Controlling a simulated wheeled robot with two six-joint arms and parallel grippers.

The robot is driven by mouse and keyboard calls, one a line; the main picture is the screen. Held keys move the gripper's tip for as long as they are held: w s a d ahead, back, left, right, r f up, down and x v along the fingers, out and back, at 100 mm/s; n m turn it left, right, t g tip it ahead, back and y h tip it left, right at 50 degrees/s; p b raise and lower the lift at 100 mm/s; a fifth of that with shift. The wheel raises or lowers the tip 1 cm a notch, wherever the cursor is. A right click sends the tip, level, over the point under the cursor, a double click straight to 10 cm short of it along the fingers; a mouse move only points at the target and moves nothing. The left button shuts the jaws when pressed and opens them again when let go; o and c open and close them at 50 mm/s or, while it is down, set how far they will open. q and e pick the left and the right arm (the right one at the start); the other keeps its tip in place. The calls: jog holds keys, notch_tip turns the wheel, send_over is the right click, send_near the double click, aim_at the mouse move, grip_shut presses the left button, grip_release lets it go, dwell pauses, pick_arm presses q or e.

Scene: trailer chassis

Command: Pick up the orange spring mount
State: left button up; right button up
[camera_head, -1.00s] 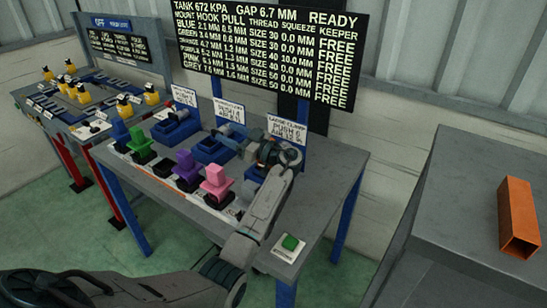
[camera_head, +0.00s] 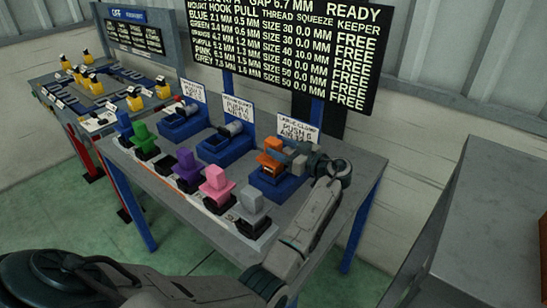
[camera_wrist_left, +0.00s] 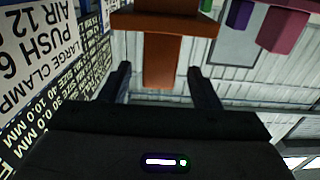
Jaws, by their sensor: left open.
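The orange spring mount (camera_head: 268,161) sits in the blue large clamp (camera_head: 262,184) at the right of the bench in the head view. In the left wrist view the orange mount (camera_wrist_left: 160,62) shows at the top, with its narrower block between the finger lines. My left gripper (camera_head: 288,153) reaches the mount from the right and is open. Its two fingers stand apart on either side of the block, with gaps visible in the wrist view. I cannot tell in the head view how deep the mount lies between them. My right gripper is not in view.
Blue, green, purple, pink and grey mounts (camera_head: 250,199) stand in black holders along the front edge. Two more blue clamps (camera_head: 224,149) stand to the left. The sign (camera_head: 297,131) and scoreboard (camera_head: 290,50) rise behind. A grey cabinet (camera_head: 480,200) stands right.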

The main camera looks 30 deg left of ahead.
aim_at(267, 139)
pick_arm(q)
jog(key=shift+w+a+r, duration=0.15)
jog(key=shift+a, duration=0.1)
jog(key=a+p, duration=0.4)
jog(key=shift+r, duration=0.35)
jog(key=shift+w+a+f, duration=0.1)
jog(key=shift+a+f, duration=0.05)
jog(key=shift+a, duration=0.2)
jog(key=shift+f, duration=0.15)
grip_shut()
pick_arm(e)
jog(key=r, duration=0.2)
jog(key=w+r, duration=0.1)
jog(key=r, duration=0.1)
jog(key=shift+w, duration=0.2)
